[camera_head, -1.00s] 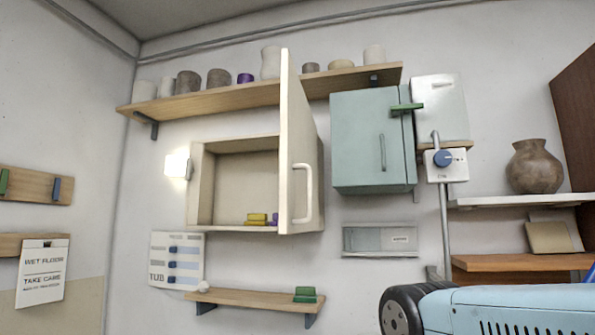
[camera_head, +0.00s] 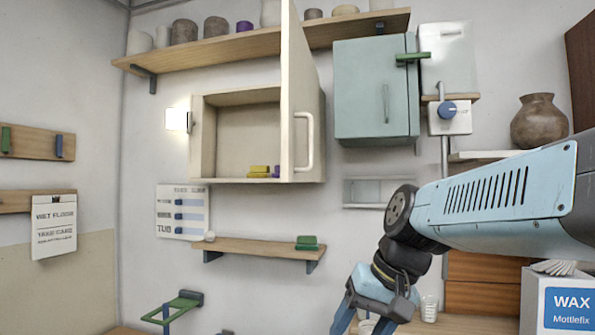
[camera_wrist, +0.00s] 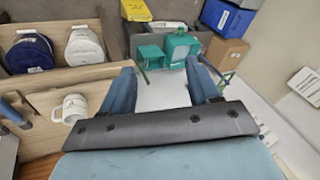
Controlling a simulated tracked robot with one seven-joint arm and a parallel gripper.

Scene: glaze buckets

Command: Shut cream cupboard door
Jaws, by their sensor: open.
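The cream cupboard (camera_head: 198,150) hangs on the wall in the head view. Its cream door (camera_head: 294,90) stands wide open, swung out toward the camera at the cupboard's right side. A pale bar handle (camera_head: 304,142) is on the door. Yellow and purple blocks (camera_head: 260,170) lie inside on the cupboard floor. My gripper (camera_head: 362,325) is low in the head view, below and to the right of the cupboard and well apart from the door. In the wrist view my gripper (camera_wrist: 160,68) is open, with nothing between its fingers. The door and cupboard are not in the wrist view.
A closed green cupboard (camera_head: 372,95) hangs right of the door. A long shelf with pots (camera_head: 260,42) runs above. A small shelf (camera_head: 255,247) with a green block is below. A switch box (camera_head: 449,117) is further right. The wrist view shows bins and a mug (camera_wrist: 76,108).

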